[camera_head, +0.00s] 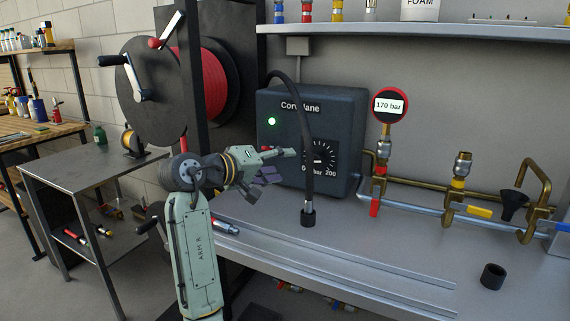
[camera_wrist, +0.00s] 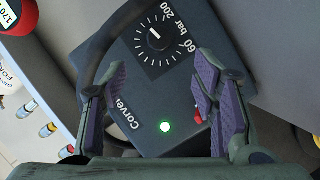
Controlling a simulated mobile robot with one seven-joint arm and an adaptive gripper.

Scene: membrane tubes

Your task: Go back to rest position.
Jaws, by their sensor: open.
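My gripper (camera_head: 272,166) is open and empty in front of the dark Convelane-type control box (camera_head: 275,150), whose label is partly hidden by a hose. In the wrist view my gripper (camera_wrist: 165,95) shows its two purple-padded fingers spread apart, with the box (camera_wrist: 150,95) between and behind them. The box carries a round dial (camera_head: 319,155), also seen in the wrist view (camera_wrist: 156,39), and a lit green lamp (camera_head: 271,121). My arm reaches up from the lower left of the head view, bent at the elbow.
A black hose (camera_head: 307,150) hangs in front of the box, its end over the bench (camera_head: 350,245). A gauge (camera_head: 390,105) reads 170 bar above brass pipework (camera_head: 450,195). A red hose reel (camera_head: 205,85) stands left. A black cup (camera_head: 493,276) sits at right.

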